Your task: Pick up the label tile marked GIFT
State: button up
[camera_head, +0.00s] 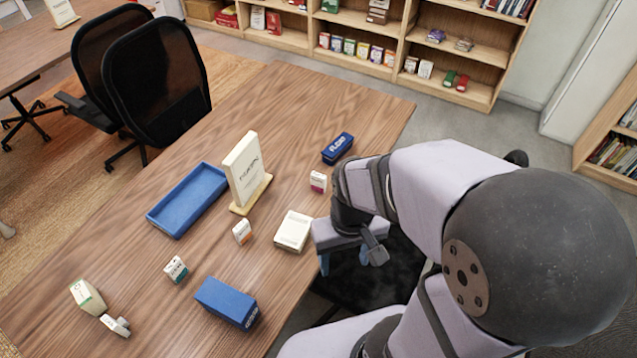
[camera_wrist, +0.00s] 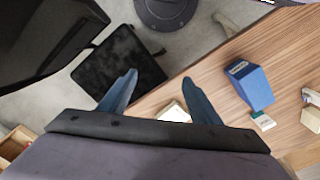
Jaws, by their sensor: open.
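Small label tiles stand on the wooden table: one with a pink band (camera_head: 318,182), one with an orange mark (camera_head: 242,231) and one with a teal mark (camera_head: 176,269). Their lettering is too small to read, so I cannot tell which is marked GIFT. The teal-marked tile also seems to show in the wrist view (camera_wrist: 263,121), beside a blue box. My gripper (camera_head: 345,262) is at the table's right edge, right of a cream box, its fingers pointing down. In the wrist view my gripper (camera_wrist: 158,79) has its fingers apart, with nothing between them.
The cream box (camera_head: 293,231) and blue box (camera_head: 227,302) lie near the table's edge. A blue tray (camera_head: 180,208), an upright cream sign (camera_head: 244,170) and a dark blue box (camera_head: 338,148) are farther back. A green-and-white box (camera_head: 87,297) stands front left. Chairs (camera_head: 155,80) are behind.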

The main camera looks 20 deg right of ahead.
jog(key=m+t+h+b, duration=0.2)
jog(key=m+t+h, duration=0.1)
jog(key=m, duration=0.5)
send_over(319, 175)
jog(key=s+a, duration=0.2)
notch_tip(319, 175, down, 7)
jog(key=shift+p+x, duration=0.45)
jog(key=shift+x, duration=0.75)
jog(key=shift+w, duration=0.15)
jog(key=p+x, duration=0.2)
jog(key=x, duration=0.1)
jog(key=shift+d+f, duration=0.1)
jog(key=shift+x, duration=0.85)
jog(key=c, duration=1.1)
